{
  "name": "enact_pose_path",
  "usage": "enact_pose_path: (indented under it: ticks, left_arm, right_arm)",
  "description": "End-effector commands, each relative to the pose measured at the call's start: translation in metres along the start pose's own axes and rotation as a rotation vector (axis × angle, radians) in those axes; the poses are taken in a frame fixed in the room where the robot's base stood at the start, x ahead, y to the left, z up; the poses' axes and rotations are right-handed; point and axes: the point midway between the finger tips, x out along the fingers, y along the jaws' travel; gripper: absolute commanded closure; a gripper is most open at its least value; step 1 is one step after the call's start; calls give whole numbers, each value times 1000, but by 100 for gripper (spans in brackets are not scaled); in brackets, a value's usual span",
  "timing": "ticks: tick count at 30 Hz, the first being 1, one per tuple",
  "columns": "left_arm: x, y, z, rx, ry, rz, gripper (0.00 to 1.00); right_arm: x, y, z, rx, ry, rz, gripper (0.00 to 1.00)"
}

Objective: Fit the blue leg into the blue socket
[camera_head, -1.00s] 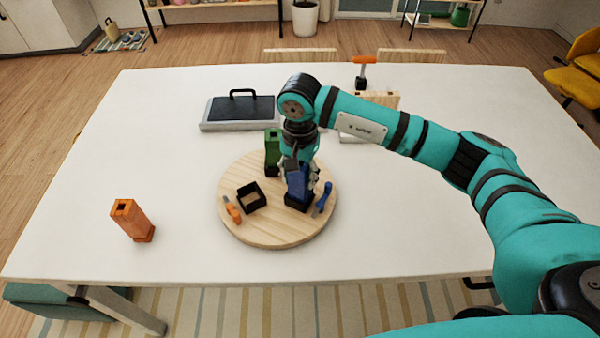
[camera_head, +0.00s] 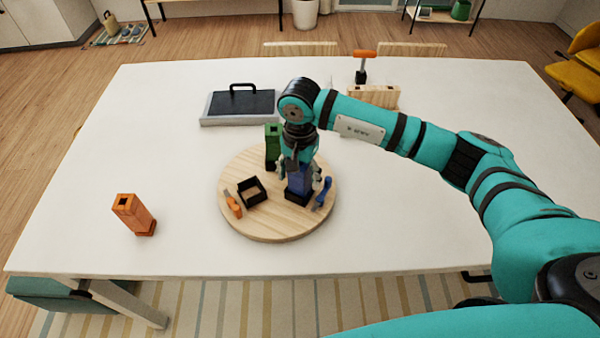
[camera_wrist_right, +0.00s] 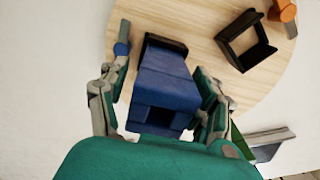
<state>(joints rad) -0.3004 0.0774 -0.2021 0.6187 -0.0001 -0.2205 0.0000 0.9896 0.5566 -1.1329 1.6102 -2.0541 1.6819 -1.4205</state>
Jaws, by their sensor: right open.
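The blue leg (camera_head: 298,181) stands upright on the round wooden board, with its lower end in a black socket (camera_head: 297,198). My right gripper (camera_head: 299,174) is above it, pointing down. In the right wrist view the gripper's fingers (camera_wrist_right: 160,100) are spread on both sides of the blue leg (camera_wrist_right: 163,85), with gaps beside it. The black rim of the socket (camera_wrist_right: 166,43) shows at the leg's far end. How deep the leg sits is hard to tell. My left gripper is not in view.
An orange leg (camera_head: 133,213) stands apart at left. A dark-topped case (camera_head: 237,104) lies behind.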

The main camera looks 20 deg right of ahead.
Motion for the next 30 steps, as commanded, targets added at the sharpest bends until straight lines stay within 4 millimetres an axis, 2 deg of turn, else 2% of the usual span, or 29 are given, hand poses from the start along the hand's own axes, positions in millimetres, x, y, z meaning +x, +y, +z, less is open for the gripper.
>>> enact_pose_path:
  ticks: [3, 5, 15, 21, 30]
  left_arm:
    - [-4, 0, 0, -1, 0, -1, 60]
    - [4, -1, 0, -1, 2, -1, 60]
    - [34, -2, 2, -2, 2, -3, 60]
    - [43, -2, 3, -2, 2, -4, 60]
    - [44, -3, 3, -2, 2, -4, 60]
  right_arm:
    - [-6, 0, 0, 0, 0, -1, 35]
    - [-11, -1, -1, 0, 3, -5, 35]
    - [-82, -1, -1, 0, 4, -5, 35]
    - [-113, -1, 0, 0, 2, -3, 35]
    - [-123, 0, 0, 0, -1, 0, 35]
